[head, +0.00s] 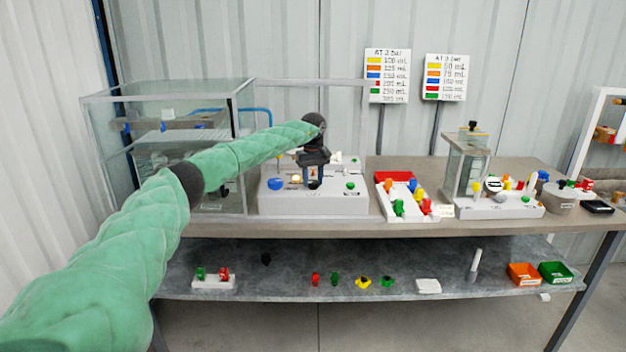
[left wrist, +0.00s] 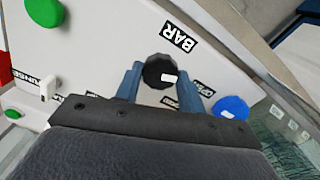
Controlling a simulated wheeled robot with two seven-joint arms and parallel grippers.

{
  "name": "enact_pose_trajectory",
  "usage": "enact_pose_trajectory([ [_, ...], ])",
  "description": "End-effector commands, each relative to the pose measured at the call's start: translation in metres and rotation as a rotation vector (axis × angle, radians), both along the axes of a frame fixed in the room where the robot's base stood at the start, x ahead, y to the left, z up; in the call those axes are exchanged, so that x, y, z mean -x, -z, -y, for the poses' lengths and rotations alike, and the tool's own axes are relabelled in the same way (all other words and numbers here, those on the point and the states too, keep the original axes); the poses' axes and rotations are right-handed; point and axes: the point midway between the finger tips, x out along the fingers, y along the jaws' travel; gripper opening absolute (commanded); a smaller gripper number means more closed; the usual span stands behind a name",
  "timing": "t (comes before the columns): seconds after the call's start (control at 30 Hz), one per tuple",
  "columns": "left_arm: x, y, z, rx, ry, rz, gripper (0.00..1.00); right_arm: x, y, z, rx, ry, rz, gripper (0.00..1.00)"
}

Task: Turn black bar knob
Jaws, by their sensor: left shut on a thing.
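The black bar knob (left wrist: 158,71) has a white mark and sits beside a "BAR" label on the white panel in the left wrist view. My left gripper (left wrist: 159,84) has its two blue fingers on either side of this knob and is shut on it. In the head view my left gripper (head: 314,178) is over the white panel box (head: 315,202), reaching down to its top, and its hand partly hides the panel. My right gripper is not in view.
A blue knob (left wrist: 230,107) is close to the right finger, and a green knob (left wrist: 45,11) is at upper left. A glass tank (head: 240,150) stands left of the panel box. A tray of coloured parts (head: 395,212) and another white unit (head: 500,207) stand to the right.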

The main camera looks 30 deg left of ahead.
Motion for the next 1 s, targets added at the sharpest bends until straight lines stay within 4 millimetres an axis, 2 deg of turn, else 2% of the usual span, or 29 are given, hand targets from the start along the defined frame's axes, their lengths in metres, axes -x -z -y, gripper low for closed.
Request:
enact_pose_trajectory([
  [0.03, -0.001, -0.003, -0.001, 0.000, -0.001, 0.005, 0.45, 0.000, -0.001, -0.001, -0.001, 0.001, 0.001, 0.36],
  [0.1, -0.001, -0.003, -0.001, 0.000, -0.001, 0.005, 0.59, -0.001, -0.001, -0.001, -0.003, 0.002, 0.001, 0.36],
  [0.13, -0.001, -0.002, -0.001, 0.000, -0.001, 0.004, 0.61, -0.001, -0.001, -0.002, -0.004, 0.002, 0.001, 0.36],
  [0.47, -0.001, -0.004, 0.000, 0.000, -0.001, 0.002, 0.61, -0.003, -0.002, -0.003, -0.008, 0.005, 0.006, 0.36],
  [0.57, -0.001, -0.012, 0.000, 0.000, -0.001, 0.004, 0.61, -0.004, 0.001, -0.004, -0.012, 0.004, 0.011, 0.36],
  [0.83, -0.001, -0.053, 0.000, 0.001, -0.001, 0.004, 0.61, -0.007, 0.020, -0.012, -0.030, -0.010, 0.035, 0.36],
  [1.0, -0.001, -0.072, 0.000, 0.001, -0.001, 0.003, 0.61, -0.008, 0.023, -0.018, -0.042, -0.017, 0.048, 0.36],
])
